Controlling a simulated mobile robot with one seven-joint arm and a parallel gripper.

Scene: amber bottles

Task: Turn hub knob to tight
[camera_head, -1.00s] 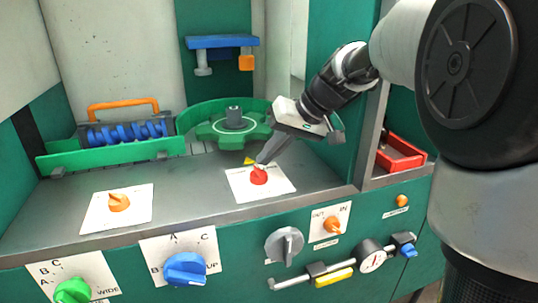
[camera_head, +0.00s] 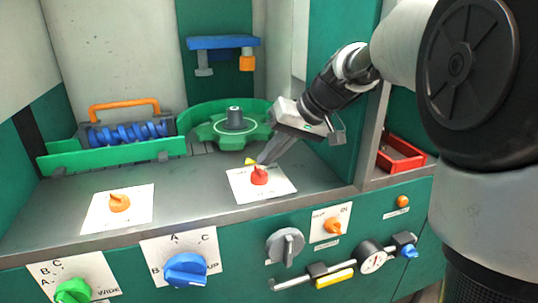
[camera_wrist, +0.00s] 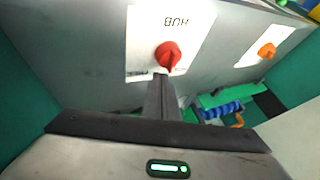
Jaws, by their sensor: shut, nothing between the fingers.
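The hub knob (camera_head: 259,176) is red and sits on a white label plate (camera_head: 277,186) on the grey worktop. In the wrist view the red knob (camera_wrist: 168,55) stands beside the printed word HUB, which appears upside down. My gripper (camera_head: 262,160) is shut and empty, with its fingertips right behind the knob. In the wrist view the fingertips (camera_wrist: 161,74) are at the knob's near edge; I cannot tell whether they touch it. The fingers hide part of the plate.
A green star-shaped wheel (camera_head: 233,128) with a grey hub stands behind the knob. An orange knob (camera_head: 119,202) on a white plate is to the left. Several knobs, including a blue one (camera_head: 186,269), line the front panel. A red tray (camera_head: 401,154) is at the right.

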